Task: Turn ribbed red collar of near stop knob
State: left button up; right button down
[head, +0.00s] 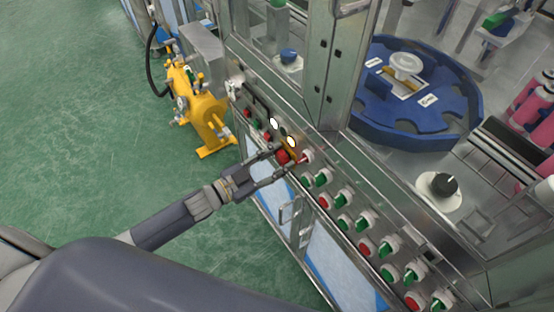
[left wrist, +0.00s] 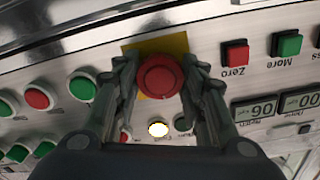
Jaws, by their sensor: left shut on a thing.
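The red stop knob (left wrist: 160,76) sits on a yellow plate (left wrist: 178,43) on the machine's control panel. In the left wrist view its round red cap shows between my left gripper's (left wrist: 160,88) two fingers, which are closed in on its sides. In the head view my left gripper (head: 281,164) reaches the panel from the left, and the red knob (head: 283,156) shows between its fingers. The ribs of the collar are too small to make out. My right gripper is not in view.
Rows of red and green buttons (head: 344,223) run along the panel. Displays (left wrist: 255,109) and square buttons (left wrist: 235,54) lie right of the knob in the wrist view. A yellow tank (head: 200,108) stands at the left. A blue turntable (head: 385,112) sits behind the frame post.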

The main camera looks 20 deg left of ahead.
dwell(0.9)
pick_arm(q)
jog(key=o, duration=1.1)
jog(key=shift+s, duration=0.1)
jog(key=v, duration=1.2)
